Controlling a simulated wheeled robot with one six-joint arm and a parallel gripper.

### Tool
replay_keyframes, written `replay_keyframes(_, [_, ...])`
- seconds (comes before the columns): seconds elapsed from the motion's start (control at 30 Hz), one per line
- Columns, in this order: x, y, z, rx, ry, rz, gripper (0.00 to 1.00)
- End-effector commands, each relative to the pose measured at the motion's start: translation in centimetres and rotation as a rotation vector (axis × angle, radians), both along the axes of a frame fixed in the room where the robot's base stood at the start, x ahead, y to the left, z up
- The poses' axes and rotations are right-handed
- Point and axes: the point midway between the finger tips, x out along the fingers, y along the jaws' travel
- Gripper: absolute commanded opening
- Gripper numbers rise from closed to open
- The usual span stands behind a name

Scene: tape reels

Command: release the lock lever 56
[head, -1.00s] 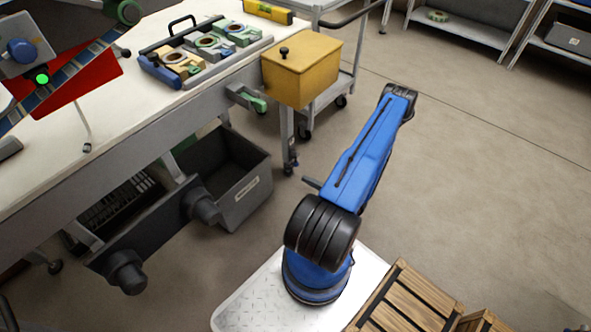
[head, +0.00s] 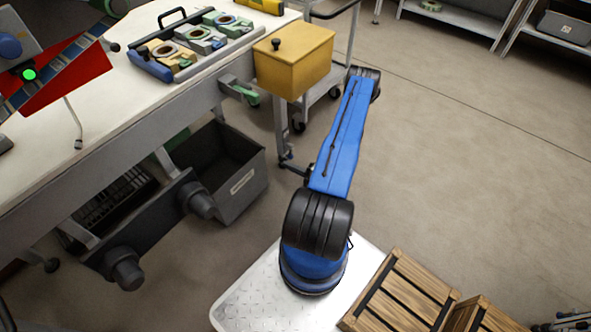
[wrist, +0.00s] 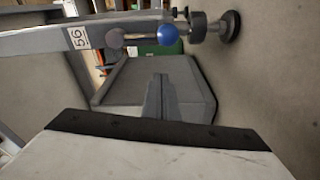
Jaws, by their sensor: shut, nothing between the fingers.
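In the wrist view a grey bar carries a white label reading 56 (wrist: 78,37). Near its right part a short lever with a blue ball knob (wrist: 168,34) sticks out beside the bar, close to a black caster. My gripper (wrist: 159,80) shows at the middle of the wrist view, with its narrow grey fingers together and nothing between them. In the picture it is below the blue knob, with a gap between them. In the head view my gripper is hidden behind my blue arm, and I cannot make out the lever.
A dark grey bin (head: 243,190) is under the white-topped bench (head: 100,110); a bin also shows behind my fingers in the wrist view (wrist: 205,85). Open floor lies to the right.

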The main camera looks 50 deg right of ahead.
Motion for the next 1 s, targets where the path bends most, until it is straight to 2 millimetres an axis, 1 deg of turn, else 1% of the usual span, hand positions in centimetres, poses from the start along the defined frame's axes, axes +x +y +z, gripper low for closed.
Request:
replay_keyframes(0.1, [1.2, 0.3, 0.0, -0.001, -0.001, 0.002, 0.0])
replay_keyframes(0.23, [2.4, 0.6, 0.1, -0.001, 0.0, 0.002, 0.0])
replay_keyframes(0.27, [2.4, 0.4, 0.0, -0.002, 0.0, 0.0, 0.0])
replay_keyframes(0.3, [2.3, -0.3, -0.1, -0.002, -0.001, -0.003, 0.0])
replay_keyframes(0.4, [2.1, -1.4, -0.3, -0.003, -0.001, -0.002, 0.0])
replay_keyframes(0.6, [1.9, -2.9, -0.6, -0.002, 0.0, -0.001, 0.0])
replay_keyframes(0.77, [1.9, -3.4, -0.7, -0.001, 0.0, -0.001, 0.0])
replay_keyframes(1.0, [1.8, -3.4, -0.7, -0.001, 0.0, -0.001, 0.0])
